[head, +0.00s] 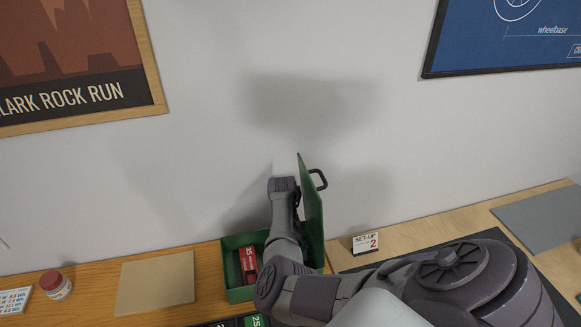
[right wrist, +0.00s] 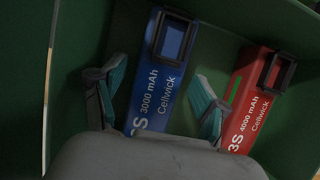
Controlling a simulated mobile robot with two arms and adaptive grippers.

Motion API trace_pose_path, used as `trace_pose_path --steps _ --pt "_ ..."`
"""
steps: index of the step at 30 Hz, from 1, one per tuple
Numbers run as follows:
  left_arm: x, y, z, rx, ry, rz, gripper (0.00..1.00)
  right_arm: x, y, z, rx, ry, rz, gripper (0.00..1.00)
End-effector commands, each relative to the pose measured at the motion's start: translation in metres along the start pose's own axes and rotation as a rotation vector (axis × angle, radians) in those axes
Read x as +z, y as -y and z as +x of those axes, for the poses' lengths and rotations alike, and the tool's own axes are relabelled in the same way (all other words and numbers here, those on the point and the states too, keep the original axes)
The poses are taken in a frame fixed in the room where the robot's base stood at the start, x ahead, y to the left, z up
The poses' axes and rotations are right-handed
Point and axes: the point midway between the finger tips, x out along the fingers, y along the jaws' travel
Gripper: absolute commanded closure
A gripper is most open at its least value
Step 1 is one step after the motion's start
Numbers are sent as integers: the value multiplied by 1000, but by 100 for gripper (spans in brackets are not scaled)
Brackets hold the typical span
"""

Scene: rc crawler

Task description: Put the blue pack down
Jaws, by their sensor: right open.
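The blue pack (right wrist: 165,75), marked 3S 3000 mAh Cellwick, lies on the floor of the green box in the right wrist view. My right gripper (right wrist: 152,88) is open, with one teal-padded finger on each side of the blue pack; whether either touches it I cannot tell. A red pack (right wrist: 255,95), marked 3S 4000 mAh, lies to the right of it in the same box. In the head view my right arm reaches down into the green box (head: 239,294) and hides the blue pack; the red pack (head: 249,262) shows at its left. My left gripper is out of view.
The box's green lid (head: 312,205) stands open, close to the right of my arm. A tan mat (head: 155,283) and a red-capped jar (head: 55,284) are to the left. A SET-UP 2 sign (head: 365,243) stands to the right. The wall is close behind.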

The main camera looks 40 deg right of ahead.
Motion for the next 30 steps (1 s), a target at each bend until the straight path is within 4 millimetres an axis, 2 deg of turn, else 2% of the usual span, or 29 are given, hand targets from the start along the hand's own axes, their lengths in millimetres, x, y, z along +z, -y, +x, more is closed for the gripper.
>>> trace_pose_path --steps 7,14,18,22,30 --pt "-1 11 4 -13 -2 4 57 -1 0 -12 0 -4 0 27" --pt "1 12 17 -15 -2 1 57 -1 0 -51 0 -5 1 27" --pt "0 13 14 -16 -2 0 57 0 0 -71 0 -2 -1 27" --pt "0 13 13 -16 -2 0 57 1 0 -77 0 0 -1 27" --pt "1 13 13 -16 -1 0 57 1 0 -78 0 1 0 27"
